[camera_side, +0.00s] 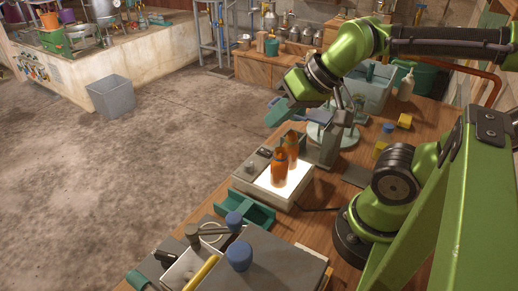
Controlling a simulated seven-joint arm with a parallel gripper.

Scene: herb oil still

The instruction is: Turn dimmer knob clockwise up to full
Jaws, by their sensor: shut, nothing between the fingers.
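A light box (291,203) with a glowing white top lies on the wooden bench. Two amber bottles (280,168) stand upright on its lit face. A small grey round knob (251,167) sits on the darker strip at the box's far left side, beside a small dark patch. It appears to be the dimmer knob; its pointer is too small to read. My gripper (328,160) hangs below the green wrist, pointing down at the right of the bottles. It is shut and apart from the knob. Its fingertips are hard to make out.
A green tray (250,211) lies in front of the light box. Blue-capped items (239,256) and a grey slab stand nearer the camera. A grey-green bin (370,92) and a white bottle (406,86) stand behind. Yellow blocks lie at right. Open floor lies left of the bench.

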